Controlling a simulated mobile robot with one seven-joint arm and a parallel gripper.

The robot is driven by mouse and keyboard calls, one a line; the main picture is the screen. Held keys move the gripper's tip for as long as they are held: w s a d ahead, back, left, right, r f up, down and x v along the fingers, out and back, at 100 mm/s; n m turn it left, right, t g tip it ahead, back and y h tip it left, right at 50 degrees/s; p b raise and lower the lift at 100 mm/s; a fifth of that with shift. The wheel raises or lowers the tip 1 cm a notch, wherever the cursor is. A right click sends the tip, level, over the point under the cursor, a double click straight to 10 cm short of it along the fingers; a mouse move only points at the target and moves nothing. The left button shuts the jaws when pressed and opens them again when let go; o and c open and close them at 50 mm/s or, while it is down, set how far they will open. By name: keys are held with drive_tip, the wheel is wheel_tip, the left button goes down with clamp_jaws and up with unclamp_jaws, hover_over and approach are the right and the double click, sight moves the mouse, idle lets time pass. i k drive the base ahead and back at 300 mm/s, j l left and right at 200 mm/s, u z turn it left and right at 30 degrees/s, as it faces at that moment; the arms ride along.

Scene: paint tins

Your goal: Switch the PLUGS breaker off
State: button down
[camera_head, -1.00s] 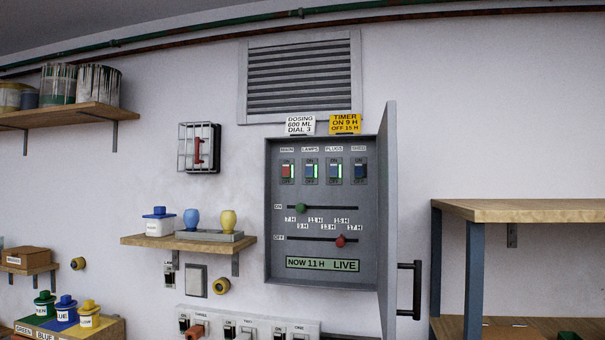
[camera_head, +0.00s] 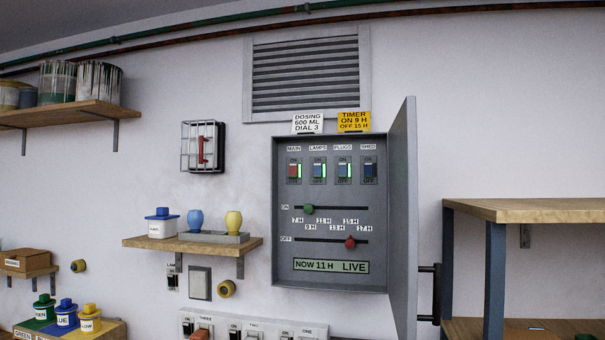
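The PLUGS breaker (camera_head: 343,171) is the third of the row of breakers inside the grey panel box (camera_head: 281,262) on the wall. It has a blue rocker with a lit green strip beside it. The MAIN breaker (camera_head: 294,171), with a red rocker, and the LAMPS breaker (camera_head: 319,171) also show green strips. The SHED breaker (camera_head: 369,171) at the right shows no green strip. The panel door (camera_head: 403,220) stands open to the right. The display (camera_head: 331,266) reads NOW 11 H LIVE. My gripper is not in view.
A wooden bench (camera_head: 530,210) stands right of the door. A socket strip (camera_head: 255,325) lies below.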

sight(342, 168)
drive_tip(key=i+j, duration=0.25)
drive_tip(key=j, duration=0.15)
drive_tip(key=i+j, duration=0.55)
drive_tip(key=j, duration=0.25)
drive_tip(key=z, duration=1.35)
